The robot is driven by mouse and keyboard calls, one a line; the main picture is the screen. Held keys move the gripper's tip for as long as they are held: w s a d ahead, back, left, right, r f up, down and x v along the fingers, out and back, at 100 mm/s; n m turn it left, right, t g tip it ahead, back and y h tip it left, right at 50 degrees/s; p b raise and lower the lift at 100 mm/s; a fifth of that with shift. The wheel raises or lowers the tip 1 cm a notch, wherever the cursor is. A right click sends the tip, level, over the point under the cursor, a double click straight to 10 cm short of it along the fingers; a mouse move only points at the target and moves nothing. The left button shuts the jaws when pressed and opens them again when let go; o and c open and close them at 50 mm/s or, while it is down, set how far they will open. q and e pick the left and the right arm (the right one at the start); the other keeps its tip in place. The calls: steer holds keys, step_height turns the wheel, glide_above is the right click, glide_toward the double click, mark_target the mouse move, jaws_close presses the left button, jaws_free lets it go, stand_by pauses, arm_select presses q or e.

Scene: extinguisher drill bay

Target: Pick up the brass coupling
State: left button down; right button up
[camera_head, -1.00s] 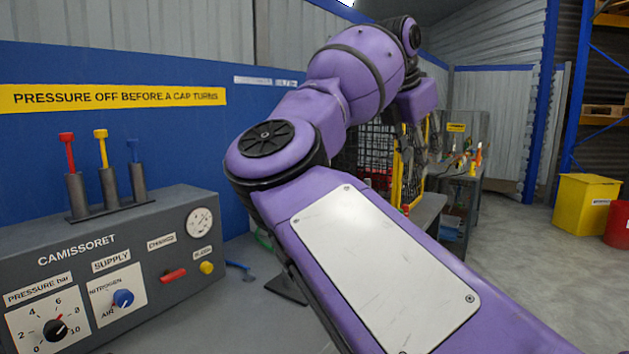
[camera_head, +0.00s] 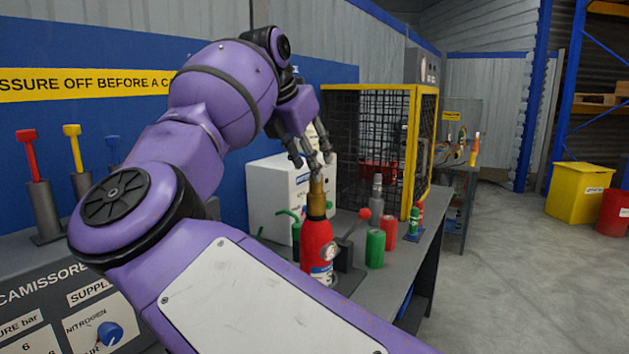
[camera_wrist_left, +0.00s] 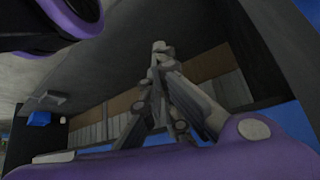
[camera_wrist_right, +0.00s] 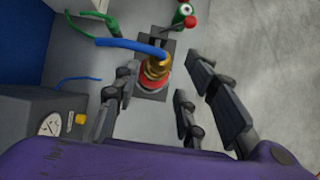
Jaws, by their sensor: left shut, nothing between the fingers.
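The brass coupling (camera_head: 317,198) sits upright on top of a red extinguisher (camera_head: 317,245) on the bench. My right gripper (camera_head: 312,160) points down just above it, with its fingers spread. In the right wrist view the coupling (camera_wrist_right: 156,67) shows between the open fingers, nearer the left finger. I cannot tell whether any finger touches it. A blue strip (camera_wrist_right: 130,45) reaches to the coupling there. My left gripper (camera_wrist_left: 157,52) shows only in the left wrist view, its fingers together and empty.
A yellow-framed mesh cage (camera_head: 412,150) and a white box (camera_head: 280,195) stand behind the extinguisher. A green cylinder (camera_head: 375,248) and a red one (camera_head: 389,232) stand to its right. The grey control panel (camera_head: 50,290) is at the left. Open floor lies to the right.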

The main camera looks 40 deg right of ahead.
steer(key=x, duration=0.4)
steer(key=shift+w+f, duration=0.2)
steer(key=shift+w, duration=0.1)
steer(key=shift+d+f, duration=0.15)
steer(key=shift+f, duration=0.05)
steer(key=shift+c, duration=0.2)
steer(key=c, duration=0.8)
arm_select(q)
steer(key=shift+w+r, duration=0.45)
steer(key=shift+w, duration=0.1)
arm_select(e)
steer(key=shift+r, duration=0.1)
jaws_close()
